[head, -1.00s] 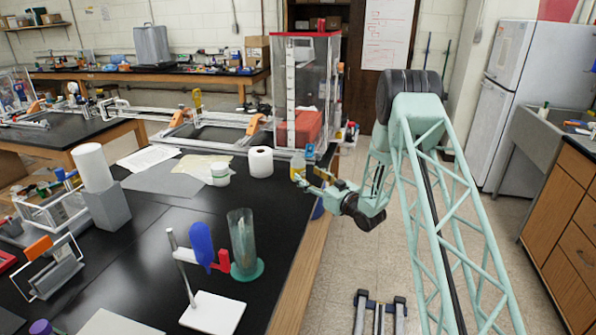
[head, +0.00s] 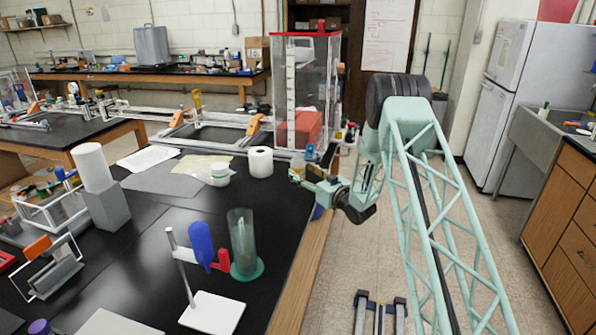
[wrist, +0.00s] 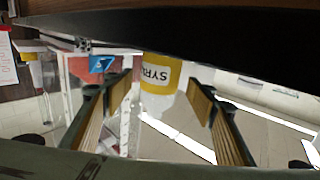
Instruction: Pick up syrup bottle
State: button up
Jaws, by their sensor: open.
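The syrup bottle (wrist: 160,72) has a yellow label with dark lettering, shown upside down in the wrist view, and a pale, clear part beyond the label. It stands on the black bench near its right edge. My gripper (wrist: 159,92) is open, with its ribbed fingers to the left and right of the bottle. I cannot tell whether either finger touches it. In the head view my gripper (head: 302,177) is at the bench edge and covers most of the bottle.
A blue-labelled object (wrist: 103,64) is close to the left finger in the wrist view. A paper roll (head: 260,162) and a white tub (head: 220,174) stand left of my gripper. A clear tall case (head: 303,85) is behind. The aisle to the right is open floor.

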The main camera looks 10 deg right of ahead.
aim_at(298, 162)
jog(key=shift+x, duration=1.8)
jog(key=shift+d, duration=0.1)
jog(key=shift+c, duration=0.4)
jog(key=c, duration=0.9)
jog(key=shift+r, duration=0.1)
jog(key=shift+c, duration=0.2)
jog(key=shift+r, duration=1.35)
jog(key=s+r+p, duration=0.1)
jog(key=s+r, duration=0.1)
jog(key=s, duration=1.4)
